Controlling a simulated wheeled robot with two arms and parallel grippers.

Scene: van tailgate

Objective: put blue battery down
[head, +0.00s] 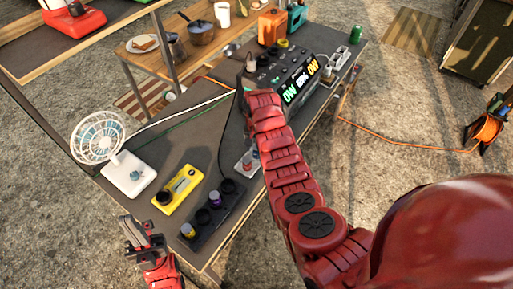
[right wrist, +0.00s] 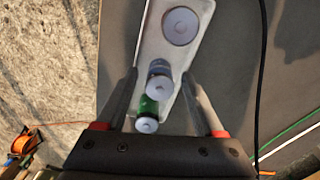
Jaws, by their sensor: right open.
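In the right wrist view a blue-grey battery (right wrist: 160,69) with a pale round top stands on a pale tray (right wrist: 150,45). A green battery (right wrist: 148,106) stands close beside it, nearer the camera. My right gripper (right wrist: 162,100) is open, with one finger on each side of the batteries and a visible gap at the right finger. In the head view part of the pale tray (head: 243,170) shows beside my right arm; the right gripper is largely hidden by that arm. My left gripper (head: 143,232) is low at the left, off the table's near edge, its jaw gap unclear.
A yellow holder (head: 180,188) and a dark holder (head: 220,208) with several round pieces lie at the table's near end. A fan (head: 98,138) on a white base stands left. A power station (head: 290,75) with lit displays stands further back. Cables cross the table.

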